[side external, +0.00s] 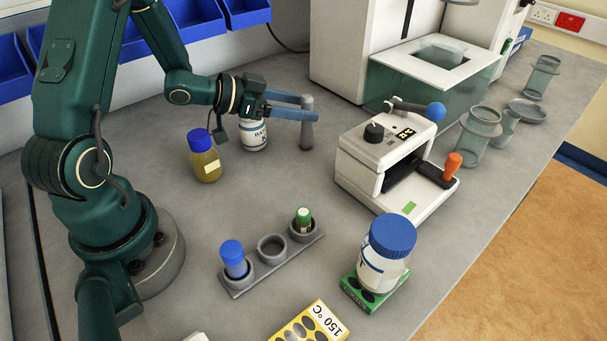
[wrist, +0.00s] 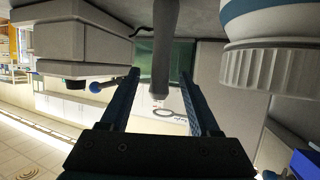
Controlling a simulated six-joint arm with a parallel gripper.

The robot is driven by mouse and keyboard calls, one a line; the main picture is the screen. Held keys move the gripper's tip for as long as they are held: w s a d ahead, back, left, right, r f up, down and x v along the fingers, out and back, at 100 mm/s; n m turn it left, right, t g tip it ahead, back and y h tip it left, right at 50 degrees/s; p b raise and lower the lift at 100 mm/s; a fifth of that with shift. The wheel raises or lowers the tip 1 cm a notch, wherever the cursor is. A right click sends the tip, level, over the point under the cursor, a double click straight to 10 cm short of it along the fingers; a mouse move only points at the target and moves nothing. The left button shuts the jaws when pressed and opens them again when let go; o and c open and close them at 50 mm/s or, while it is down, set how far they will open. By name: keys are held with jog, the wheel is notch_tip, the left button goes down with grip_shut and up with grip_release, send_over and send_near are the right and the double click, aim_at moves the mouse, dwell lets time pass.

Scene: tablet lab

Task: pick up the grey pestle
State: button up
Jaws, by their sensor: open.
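The grey pestle (side external: 307,132) stands upright on the grey bench, at upper middle in the side view. In the wrist view, the pestle (wrist: 164,40) hangs from the top edge, as the picture looks upside down. My gripper (side external: 308,108) reaches in level from the left with its blue fingers around the pestle. In the wrist view, the fingers of my gripper (wrist: 159,75) are open, one on each side of the pestle, with a visible gap on both sides.
A white labelled bottle (side external: 254,136) stands close beside my gripper, and its ribbed cap (wrist: 268,68) fills the wrist view's upper right. A blue-capped amber bottle (side external: 205,160) is nearby. A white sealing-type device (side external: 385,165) stands right of the pestle. A tube rack (side external: 255,280) is in front.

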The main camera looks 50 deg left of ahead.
jog(key=shift+x, duration=2.55)
grip_shut()
